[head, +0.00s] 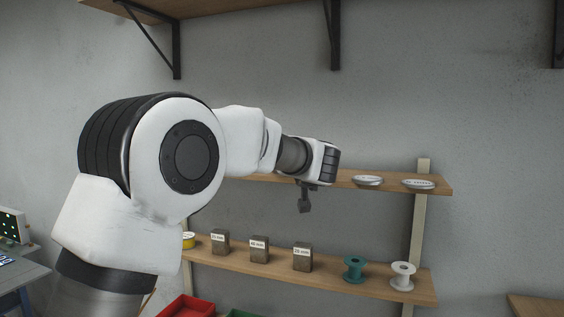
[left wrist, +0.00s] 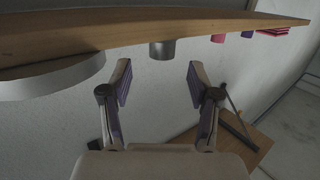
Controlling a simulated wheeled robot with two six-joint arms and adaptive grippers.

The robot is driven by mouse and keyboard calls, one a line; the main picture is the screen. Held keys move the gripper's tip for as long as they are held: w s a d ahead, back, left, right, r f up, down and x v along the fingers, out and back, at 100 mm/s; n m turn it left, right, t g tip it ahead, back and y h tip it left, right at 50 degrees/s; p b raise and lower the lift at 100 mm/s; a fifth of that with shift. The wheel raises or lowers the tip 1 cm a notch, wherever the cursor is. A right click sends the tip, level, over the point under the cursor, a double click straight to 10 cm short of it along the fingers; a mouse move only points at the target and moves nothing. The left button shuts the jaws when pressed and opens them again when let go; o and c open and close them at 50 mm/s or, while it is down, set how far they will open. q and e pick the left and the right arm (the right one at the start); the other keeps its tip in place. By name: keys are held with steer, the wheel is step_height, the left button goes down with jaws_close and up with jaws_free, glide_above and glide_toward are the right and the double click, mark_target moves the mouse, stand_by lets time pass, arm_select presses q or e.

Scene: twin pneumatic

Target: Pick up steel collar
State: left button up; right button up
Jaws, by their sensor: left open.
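A short grey metal cylinder, which looks like the steel collar (left wrist: 162,49), is at the edge of a wooden shelf (left wrist: 200,22) in the left wrist view, where the scene appears upside down. My left gripper (left wrist: 160,80) is open and empty. Its two fingers point toward the cylinder, which lines up with the gap between them, apart from both. In the head view my left arm reaches to the upper shelf (head: 440,190); I cannot make out the cylinder there, and the fingertips are not clear. My right gripper is not in view.
A pale round disc (left wrist: 50,78) is left of the cylinder; small purple and pink items (left wrist: 247,34) are right. White discs (head: 367,180) lie on the upper shelf. The lower shelf (head: 385,285) holds labelled blocks (head: 259,250), a green spool (head: 354,269) and a white spool (head: 402,276).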

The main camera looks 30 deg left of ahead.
arm_select(q)
steer(key=x, duration=0.3)
steer(key=f+p+x, duration=0.1)
steer(key=x, duration=0.3)
steer(key=shift+s, duration=0.2)
steer(key=shift+s+d, duration=0.15)
steer(key=shift+s+d+r, duration=0.2)
steer(key=shift+d+r, duration=0.05)
steer(key=c, duration=0.4)
steer(key=shift+s+d+r, duration=0.15)
steer(key=shift+s+d, duration=0.05)
steer(key=shift+d, duration=0.05)
steer(key=c, duration=0.5)
jaws_close()
steer(key=shift+w+a, duration=0.15)
